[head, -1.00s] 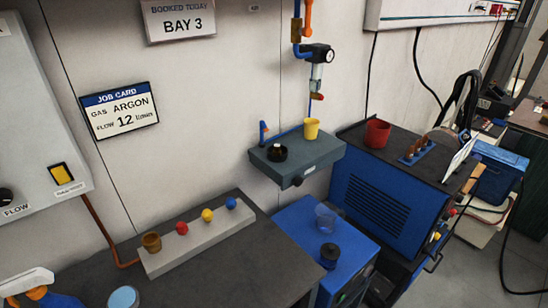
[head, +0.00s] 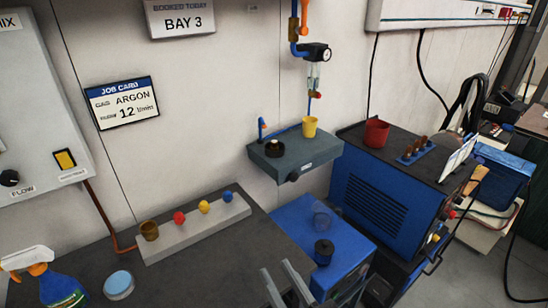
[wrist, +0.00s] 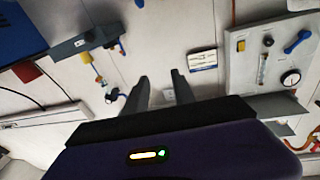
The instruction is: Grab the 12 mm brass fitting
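No size marking is readable, so I cannot tell which piece is the 12 mm brass fitting. A brass-brown cup-shaped piece (head: 149,231) stands at the left end of a pale strip on the dark bench. Several brown upright pieces (head: 417,150) stand in a blue holder on top of the blue machine. My gripper (head: 277,268) is low in the head view, over the front right part of the bench and apart from these pieces. In the wrist view my gripper (wrist: 160,82) has its fingers apart with nothing between them.
The pale strip (head: 222,217) also bears red, yellow and blue knobs. A spray bottle (head: 62,290) and a round tin (head: 118,284) stand at the front left. A grey wall shelf (head: 310,160) holds a yellow cup (head: 310,126). The bench middle is clear.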

